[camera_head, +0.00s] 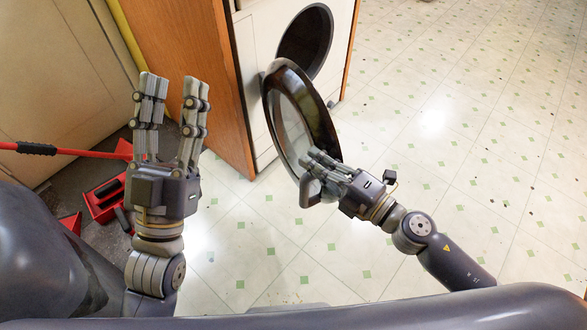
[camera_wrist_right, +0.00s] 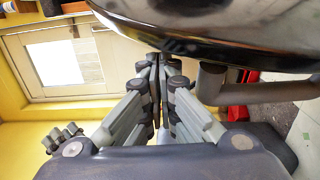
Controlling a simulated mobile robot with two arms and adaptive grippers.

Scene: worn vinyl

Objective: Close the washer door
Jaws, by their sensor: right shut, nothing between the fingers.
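The washer (camera_head: 262,45) is a white-fronted machine in a wooden cabinet, with a dark round opening (camera_head: 306,42). Its round door (camera_head: 318,113), with a glossy black rim, stands open, swung out toward me. My right gripper (camera_head: 312,160) is at the door's lower edge, beside the grey handle (camera_head: 308,192). In the right wrist view the fingers (camera_wrist_right: 158,75) are together with nothing between them, below the black door rim (camera_wrist_right: 225,30); the handle (camera_wrist_right: 240,92) is to their right. Whether they touch the door is unclear. My left gripper (camera_head: 170,95) is open and empty, left of the door.
The wooden cabinet side (camera_head: 195,70) stands between my left gripper and the washer. A red toolbox (camera_head: 103,200) and a red-handled bar (camera_head: 70,151) are at the left. Tiled floor (camera_head: 470,140) to the right is clear.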

